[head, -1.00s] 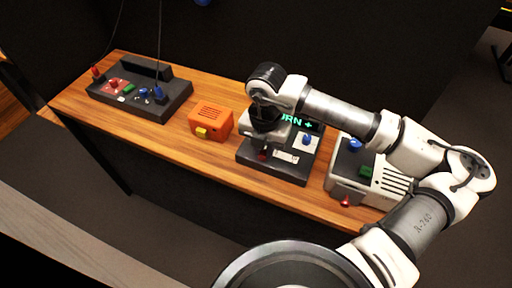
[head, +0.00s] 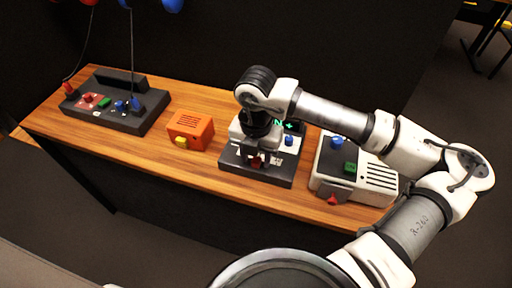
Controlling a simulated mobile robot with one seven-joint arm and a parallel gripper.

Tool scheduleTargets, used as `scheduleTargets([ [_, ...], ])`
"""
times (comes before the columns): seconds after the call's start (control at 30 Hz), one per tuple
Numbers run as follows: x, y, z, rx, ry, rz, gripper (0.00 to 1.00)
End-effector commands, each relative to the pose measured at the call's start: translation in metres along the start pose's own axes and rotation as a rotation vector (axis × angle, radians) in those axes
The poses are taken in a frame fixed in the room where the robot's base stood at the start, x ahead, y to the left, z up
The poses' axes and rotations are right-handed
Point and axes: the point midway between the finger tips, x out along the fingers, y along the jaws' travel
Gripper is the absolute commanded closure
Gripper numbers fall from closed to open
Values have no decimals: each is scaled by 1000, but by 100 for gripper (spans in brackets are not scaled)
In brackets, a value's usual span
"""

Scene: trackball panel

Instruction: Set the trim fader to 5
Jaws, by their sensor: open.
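The dark control panel (head: 232,174) sits on the wooden bench, with a lit green display (head: 289,125) at its back, partly hidden by my arm. A blue knob (head: 289,141) stands at its right, and a pale marked plate (head: 276,161) lies on its front part. My gripper (head: 256,161) points down over the front middle of this panel, with its jaws open. A small dark red piece shows at the fingertips; I cannot tell whether they touch it. The trim fader and its setting cannot be made out; my gripper covers part of the panel.
An orange box (head: 190,129) with a yellow button stands left of the panel. A white box (head: 327,170) with blue, green and red controls stands close on the right. Another dark console (head: 118,118) is at the far left. The wooden bench (head: 225,192) has a bare front strip.

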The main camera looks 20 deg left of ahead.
Motion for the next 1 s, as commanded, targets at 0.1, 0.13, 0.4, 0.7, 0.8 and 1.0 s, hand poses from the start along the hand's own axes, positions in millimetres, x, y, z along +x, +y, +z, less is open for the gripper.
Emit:
scheduleTargets([
  [0.1,-10,0,1,1,-4,-1,58],
  [0.13,-14,0,1,1,-5,0,58],
  [0.4,-74,0,1,1,-6,-2,58],
  [0.7,-126,0,0,1,-3,-1,58],
  [0.8,-134,0,0,0,-2,-1,58],
  [1.0,-137,0,0,0,0,0,58],
])
